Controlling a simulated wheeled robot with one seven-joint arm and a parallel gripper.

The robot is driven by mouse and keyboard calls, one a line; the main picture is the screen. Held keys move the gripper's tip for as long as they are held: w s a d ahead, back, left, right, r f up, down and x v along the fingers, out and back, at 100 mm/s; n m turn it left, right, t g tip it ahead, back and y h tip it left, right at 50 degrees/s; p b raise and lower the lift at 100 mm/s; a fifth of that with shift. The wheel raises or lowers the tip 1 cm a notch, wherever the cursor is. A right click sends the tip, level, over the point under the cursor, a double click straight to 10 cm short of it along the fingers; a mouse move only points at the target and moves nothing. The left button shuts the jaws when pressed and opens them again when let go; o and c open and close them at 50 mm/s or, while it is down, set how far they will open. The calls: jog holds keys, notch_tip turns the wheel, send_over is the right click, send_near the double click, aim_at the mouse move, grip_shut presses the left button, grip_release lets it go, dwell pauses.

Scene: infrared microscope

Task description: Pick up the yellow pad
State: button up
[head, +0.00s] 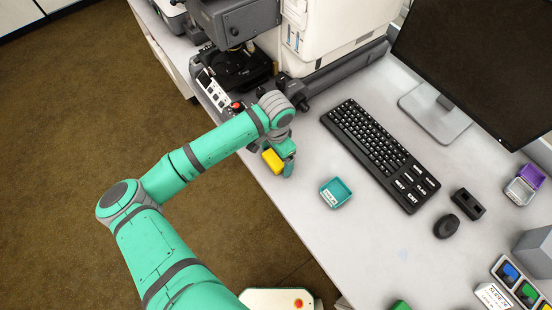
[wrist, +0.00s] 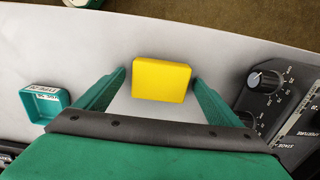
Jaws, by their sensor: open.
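The yellow pad (head: 272,160) is a small rectangular block near the desk's edge in the head view, partly beside my gripper (head: 288,165). In the wrist view the yellow pad (wrist: 161,79) lies between the two green fingers of my gripper (wrist: 159,78). The fingers are spread, one on each side of the pad. The right finger tip is close to the pad's side, and the left finger tip shows a small gap. Whether either finger touches the pad I cannot tell.
A small teal open box (head: 336,192) stands on the desk to the right of my gripper. The microscope (head: 240,65) and its knobs (wrist: 265,80) stand close by. A keyboard (head: 380,150), a mouse (head: 446,226) and a monitor (head: 475,60) are farther right.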

jog(key=c, duration=1.2)
jog(key=shift+r, duration=0.15)
jog(key=shift+r, duration=0.65)
jog(key=s+r, duration=0.3)
jog(key=s, duration=0.1)
jog(key=s+r, duration=0.4)
jog(key=s, duration=0.1)
jog(key=s+r, duration=0.4)
jog(key=s, duration=0.1)
jog(key=shift+r, duration=0.25)
